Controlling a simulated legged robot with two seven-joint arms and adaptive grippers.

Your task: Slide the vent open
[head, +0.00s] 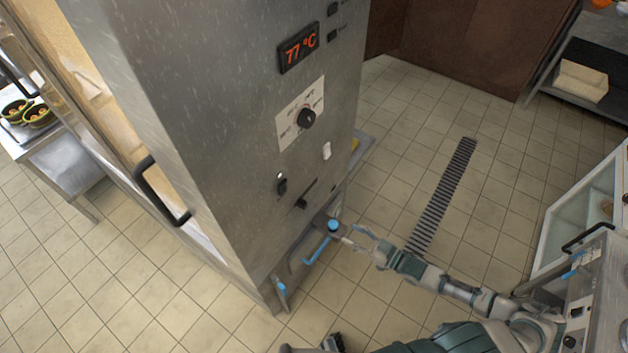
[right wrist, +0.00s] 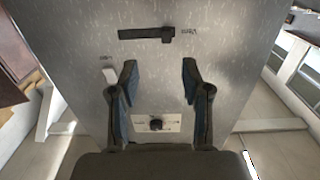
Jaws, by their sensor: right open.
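The vent is a dark horizontal slot with a small black slider knob on the steel cabinet's front panel. In the head view the vent slider (head: 301,203) sits low on the panel. In the right wrist view the vent slider (right wrist: 168,35) is at the right part of its slot, beside an upside-down label. My right gripper (head: 354,237) is open and empty, right of and below the slider in the head view. In the right wrist view its fingers (right wrist: 160,68) are spread, with the slider beyond the tips and not touched. My left gripper is not seen.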

